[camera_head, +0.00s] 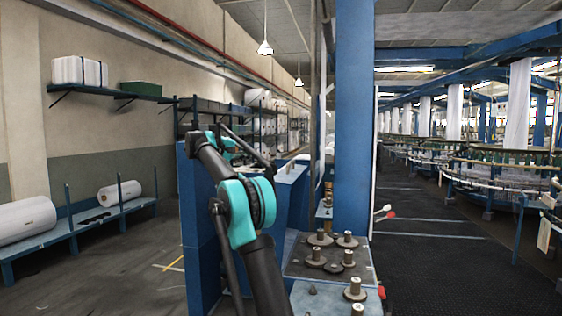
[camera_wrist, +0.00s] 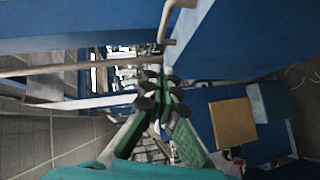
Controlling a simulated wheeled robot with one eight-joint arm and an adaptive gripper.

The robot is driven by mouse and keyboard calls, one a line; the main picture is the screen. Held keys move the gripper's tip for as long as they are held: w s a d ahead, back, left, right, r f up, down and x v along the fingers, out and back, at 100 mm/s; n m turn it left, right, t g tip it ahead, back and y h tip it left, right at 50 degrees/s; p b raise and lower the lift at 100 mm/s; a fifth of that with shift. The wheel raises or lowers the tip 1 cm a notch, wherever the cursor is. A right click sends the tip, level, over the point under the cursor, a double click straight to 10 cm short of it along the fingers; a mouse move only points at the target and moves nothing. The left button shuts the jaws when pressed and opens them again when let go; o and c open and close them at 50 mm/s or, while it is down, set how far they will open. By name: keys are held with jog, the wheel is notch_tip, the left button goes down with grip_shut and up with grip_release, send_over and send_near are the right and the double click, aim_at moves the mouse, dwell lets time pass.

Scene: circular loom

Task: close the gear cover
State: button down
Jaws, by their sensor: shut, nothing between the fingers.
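Several grey-brown gears (camera_head: 335,252) with upright shafts sit uncovered on a dark plate in the head view, right of my arm. A blue panel (camera_head: 292,178), likely the gear cover, stands behind my arm. I cannot be sure which blue panel is the cover. In the wrist view my gripper (camera_wrist: 161,82) has its dark fingertips together and holds nothing. A large blue panel (camera_wrist: 225,35) lies beyond and to the right of the fingertips, with a pale bar-like handle (camera_wrist: 175,12) at its edge. Contact cannot be told. In the head view the fingertips are not clear.
A blue column (camera_head: 354,120) rises behind the gears. A red-tipped lever (camera_head: 388,215) sticks out beside it. A blue bench (camera_head: 80,228) with white rolls stands at the left. Floor is free at the left and along the right aisle (camera_head: 430,262).

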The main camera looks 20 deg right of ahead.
send_over(282, 171)
jog(key=w+a, duration=0.1)
jog(key=a, duration=0.3)
jog(key=f, duration=0.2)
jog(key=d, duration=0.2)
jog(key=s+d, duration=0.1)
jog(key=shift+s+f, duration=0.1)
jog(key=shift+f, duration=0.3)
jog(key=shift+s+d+f, duration=0.2)
jog(key=shift+s+d, duration=0.05)
jog(key=shift+d, duration=0.15)
